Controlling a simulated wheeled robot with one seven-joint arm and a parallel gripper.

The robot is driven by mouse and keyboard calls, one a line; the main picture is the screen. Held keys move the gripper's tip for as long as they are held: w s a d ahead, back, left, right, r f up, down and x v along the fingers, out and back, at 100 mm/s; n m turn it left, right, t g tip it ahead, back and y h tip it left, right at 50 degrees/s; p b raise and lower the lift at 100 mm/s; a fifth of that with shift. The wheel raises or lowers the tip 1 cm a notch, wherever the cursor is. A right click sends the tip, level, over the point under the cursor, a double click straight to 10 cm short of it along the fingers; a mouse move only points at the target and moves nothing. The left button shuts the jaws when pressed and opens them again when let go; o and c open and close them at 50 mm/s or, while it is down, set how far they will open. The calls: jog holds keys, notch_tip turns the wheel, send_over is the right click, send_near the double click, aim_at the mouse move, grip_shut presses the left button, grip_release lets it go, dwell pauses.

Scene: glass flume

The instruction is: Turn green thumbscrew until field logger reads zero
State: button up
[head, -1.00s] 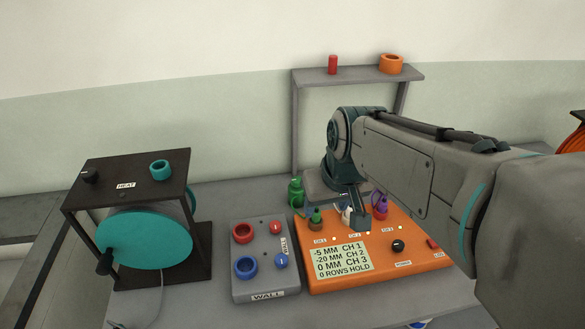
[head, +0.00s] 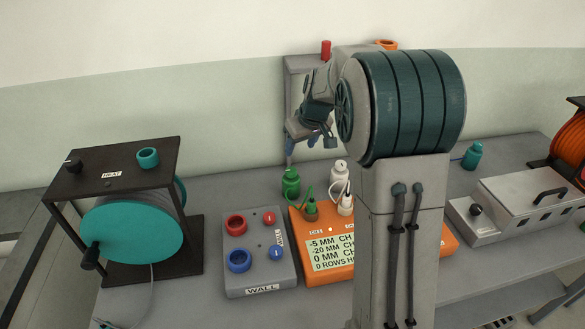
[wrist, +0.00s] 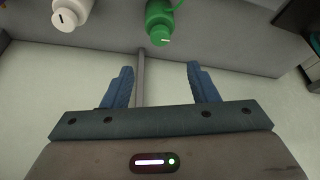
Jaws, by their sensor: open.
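The green bottle-shaped unit (head: 290,183) with a narrower knob on top stands behind the orange field logger (head: 300,235), with a green cable to a plug on it. The logger's display (head: 330,252) reads -5 MM, -20 MM and 0 MM on its first three lines; my arm hides its right part. My gripper (head: 304,143) is open and empty, raised above and behind the green unit. In the wrist view, the green unit (wrist: 160,22) with a pale mark on its knob lies beyond the fingertips (wrist: 160,70), not between them.
A white unit (head: 339,173) stands just right of the green one; it also shows in the wrist view (wrist: 72,14). A grey shelf (head: 292,64) stands behind. A grey WALL box (head: 258,270) and a teal reel (head: 130,243) are left, a metal case (head: 520,200) right.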

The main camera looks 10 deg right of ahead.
aim_at(291, 170)
jog(key=p+x, duration=0.1)
jog(key=x, duration=1.1)
jog(key=shift+a+f, duration=0.1)
jog(key=shift+f, duration=0.2)
jog(key=c, duration=1)
